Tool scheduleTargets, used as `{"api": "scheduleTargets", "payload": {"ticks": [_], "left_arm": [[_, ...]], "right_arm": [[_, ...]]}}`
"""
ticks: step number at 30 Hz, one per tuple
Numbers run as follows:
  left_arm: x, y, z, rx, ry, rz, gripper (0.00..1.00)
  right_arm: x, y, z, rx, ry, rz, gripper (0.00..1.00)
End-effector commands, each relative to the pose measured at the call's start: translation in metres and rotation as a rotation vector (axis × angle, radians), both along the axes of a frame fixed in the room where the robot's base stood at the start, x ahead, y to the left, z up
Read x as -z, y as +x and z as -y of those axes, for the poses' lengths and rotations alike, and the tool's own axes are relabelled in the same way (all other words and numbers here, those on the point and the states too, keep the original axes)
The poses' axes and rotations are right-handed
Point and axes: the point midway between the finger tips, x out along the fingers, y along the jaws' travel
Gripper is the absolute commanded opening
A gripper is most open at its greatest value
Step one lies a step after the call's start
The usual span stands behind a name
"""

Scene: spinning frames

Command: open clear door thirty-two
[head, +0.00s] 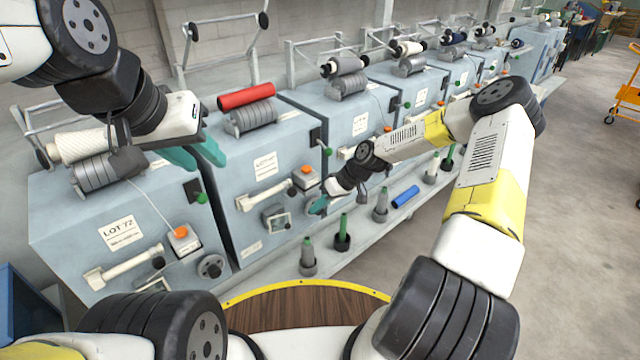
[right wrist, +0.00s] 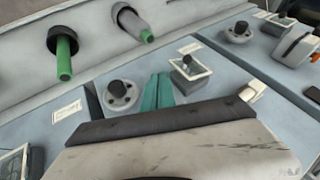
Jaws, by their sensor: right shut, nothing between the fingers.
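Small clear framed doors sit low on the fronts of the blue-grey machines. One clear door (head: 277,217) is on the middle machine, and a clear door with a dark knob shows in the right wrist view (right wrist: 190,72). No number thirty-two is readable. My right gripper (head: 318,205) is shut and empty, in front of the machine row. In the right wrist view its teal fingertips (right wrist: 158,88) show between a round dial and the clear door; contact cannot be told. My left gripper (head: 205,160) is open and empty above the left machines, near the red bobbin.
The nearest machine (head: 115,230) has a label reading LOT 72, a white bar handle and an orange button. A red bobbin (head: 246,96) lies on the middle machine's rollers.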

Motion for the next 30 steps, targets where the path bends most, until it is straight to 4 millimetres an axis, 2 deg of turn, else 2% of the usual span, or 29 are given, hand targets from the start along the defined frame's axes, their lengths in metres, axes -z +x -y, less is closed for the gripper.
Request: {"api": "scheduleTargets", "payload": {"ticks": [6, 9, 15, 30], "left_arm": [[0.0, 0.0, 0.0, 0.0, 0.0, 0.0, 0.36], [0.0, 0.0, 0.0, 0.0, 0.0, 0.0, 0.36], [0.0, 0.0, 0.0, 0.0, 0.0, 0.0, 0.36], [0.0, 0.0, 0.0, 0.0, 0.0, 0.0, 0.36]], "right_arm": [[0.037, 0.004, -0.029, -0.003, 0.001, -0.002, 0.0], [0.034, -0.006, -0.043, -0.005, -0.001, 0.001, 0.0], [0.034, -0.014, -0.058, -0.002, -0.001, 0.001, 0.0], [0.034, -0.016, -0.062, 0.005, -0.001, 0.001, 0.0]]}}
